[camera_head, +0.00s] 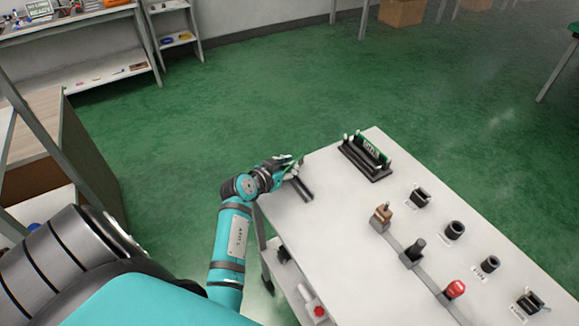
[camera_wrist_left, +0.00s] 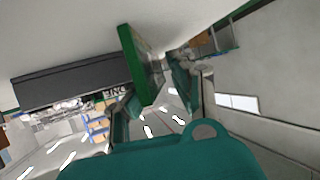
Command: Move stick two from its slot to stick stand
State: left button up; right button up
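A green board-like stick (camera_wrist_left: 138,65) shows in the left wrist view, in front of and partly between the fingers of my left gripper. In the head view a small green piece (camera_head: 298,161) shows at that gripper (camera_head: 290,168), just past the table's left edge. I cannot tell whether the fingers press on it. A black rack (camera_head: 367,160) with a green board and pale end posts stands at the table's far edge. A low black slotted holder (camera_head: 303,188) lies beside the gripper. The labels are too small to tell which stick is which. My right gripper is not in view.
The white table (camera_head: 345,225) carries a rail with a brown lever (camera_head: 383,212), a black lever (camera_head: 413,250) and a red knob (camera_head: 454,289). Several black sockets, such as one at the middle right (camera_head: 455,230), stand beyond the rail.

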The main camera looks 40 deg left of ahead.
pick_arm(q)
jog(key=shift+s+d+f, duration=0.2)
jog(key=shift+d+f, duration=0.05)
jog(key=shift+f, duration=0.25)
jog(key=v, duration=0.4)
jog(key=r+v, duration=0.1)
jog(key=v, duration=0.7)
jog(key=shift+w+a+r, duration=0.1)
jog(key=shift+a+r, duration=0.05)
jog(key=shift+r, duration=0.15)
